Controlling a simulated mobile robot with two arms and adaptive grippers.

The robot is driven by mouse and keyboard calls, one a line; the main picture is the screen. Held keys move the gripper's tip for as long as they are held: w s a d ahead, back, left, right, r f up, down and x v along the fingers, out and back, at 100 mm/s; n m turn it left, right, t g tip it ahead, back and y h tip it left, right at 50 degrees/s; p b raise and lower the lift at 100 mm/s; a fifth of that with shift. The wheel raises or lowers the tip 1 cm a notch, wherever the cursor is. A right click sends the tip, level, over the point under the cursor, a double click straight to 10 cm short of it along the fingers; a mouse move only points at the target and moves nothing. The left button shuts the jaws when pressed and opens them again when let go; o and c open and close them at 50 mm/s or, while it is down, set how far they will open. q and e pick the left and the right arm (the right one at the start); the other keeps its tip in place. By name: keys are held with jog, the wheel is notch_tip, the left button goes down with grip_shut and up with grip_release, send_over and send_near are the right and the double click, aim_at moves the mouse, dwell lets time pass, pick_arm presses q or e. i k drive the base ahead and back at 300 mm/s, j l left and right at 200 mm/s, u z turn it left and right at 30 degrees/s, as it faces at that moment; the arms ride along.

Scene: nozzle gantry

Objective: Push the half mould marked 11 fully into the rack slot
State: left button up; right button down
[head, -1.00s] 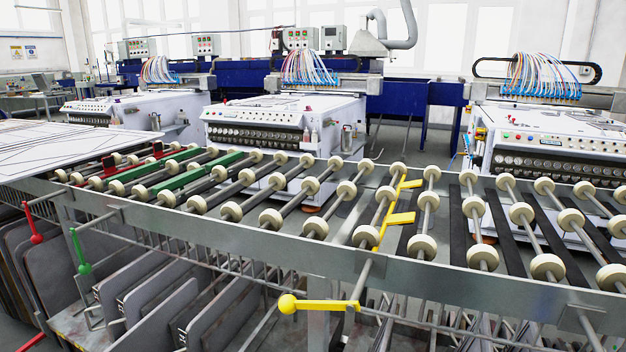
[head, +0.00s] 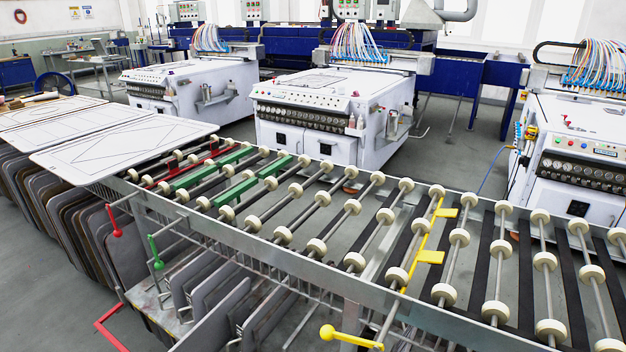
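Neither of my grippers is in view. Many grey half moulds (head: 62,222) stand upright in the rack under the left end of the roller table. More grey plates (head: 212,292) stand apart in slots below the table's middle. No number 11 can be read on any of them, so I cannot tell which half mould is marked 11. A wire rack frame (head: 270,262) with thin upright bars runs below the front rail.
The roller table's metal rail (head: 340,280) crosses the front. Red (head: 114,222), green (head: 155,252) and yellow (head: 350,338) levers stick out from it. White panels (head: 125,142) lie at the left end. White machines (head: 330,115) stand behind. Grey floor at lower left is clear.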

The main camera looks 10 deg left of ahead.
aim_at(213, 334)
jog(key=j+z, duration=0.15)
jog(key=j, duration=1.9)
jog(key=j+z, duration=0.15)
jog(key=j, duration=1.85)
jog(key=k, duration=0.05)
